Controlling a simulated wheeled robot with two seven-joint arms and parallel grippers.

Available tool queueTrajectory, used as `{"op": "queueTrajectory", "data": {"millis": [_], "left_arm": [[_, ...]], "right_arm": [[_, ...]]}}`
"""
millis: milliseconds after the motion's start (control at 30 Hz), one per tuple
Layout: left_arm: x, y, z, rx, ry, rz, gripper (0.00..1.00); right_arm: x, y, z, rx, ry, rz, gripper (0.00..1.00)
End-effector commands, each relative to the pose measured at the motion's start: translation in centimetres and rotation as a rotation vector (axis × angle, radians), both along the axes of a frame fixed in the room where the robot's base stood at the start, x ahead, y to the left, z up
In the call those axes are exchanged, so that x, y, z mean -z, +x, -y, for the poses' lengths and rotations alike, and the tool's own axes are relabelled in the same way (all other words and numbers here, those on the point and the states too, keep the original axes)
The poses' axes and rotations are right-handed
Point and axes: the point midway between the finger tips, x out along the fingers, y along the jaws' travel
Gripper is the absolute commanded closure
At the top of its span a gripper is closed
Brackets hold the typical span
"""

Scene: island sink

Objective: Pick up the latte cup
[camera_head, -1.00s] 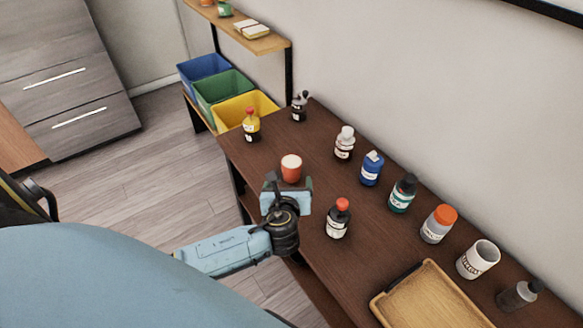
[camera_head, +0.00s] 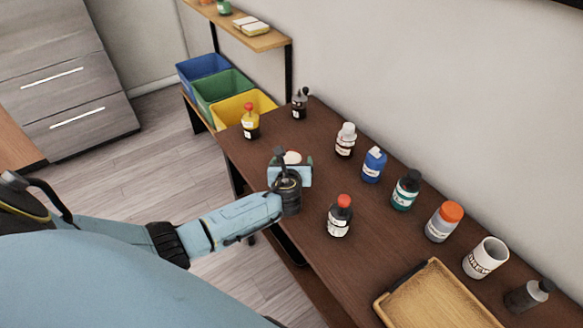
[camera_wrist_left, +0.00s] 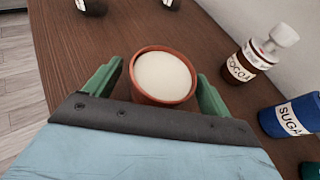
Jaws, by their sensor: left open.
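The latte cup (camera_wrist_left: 163,78) is a reddish-brown cup filled with a pale cream top. In the left wrist view it stands upright on the dark wood between the two green fingers. In the head view only its pale top (camera_head: 292,157) shows behind my left gripper (camera_head: 290,165), which hides the rest. My left gripper, also seen in the left wrist view (camera_wrist_left: 158,88), is open around the cup, one finger on each side. The left finger looks apart from the cup; the right one is close, and I cannot tell whether it touches. My right gripper is not in view.
A red-capped bottle (camera_head: 340,216) stands near the gripper. A white mug (camera_head: 485,258) and a wooden tray (camera_head: 430,300) are at the right. The wall borders the table's back.

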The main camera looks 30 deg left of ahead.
Motion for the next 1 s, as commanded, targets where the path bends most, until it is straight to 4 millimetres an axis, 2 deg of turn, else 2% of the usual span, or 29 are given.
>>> {"op": "queueTrajectory", "data": {"millis": [267, 700, 900, 1000], "left_arm": [[0.11, 0.29, -0.12, 0.001, -0.002, 0.000, 0.17], [0.04, 0.31, -0.12, 0.000, -0.001, 0.002, 0.72], [-0.04, 0.30, -0.13, 0.000, -0.001, 0.002, 0.72], [-0.82, 0.32, -0.18, 0.000, 0.000, 0.003, 0.72]], "right_arm": [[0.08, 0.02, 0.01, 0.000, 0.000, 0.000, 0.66], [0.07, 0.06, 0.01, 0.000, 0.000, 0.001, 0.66], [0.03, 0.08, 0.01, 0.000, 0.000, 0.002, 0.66], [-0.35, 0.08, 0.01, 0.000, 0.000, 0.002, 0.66]]}}
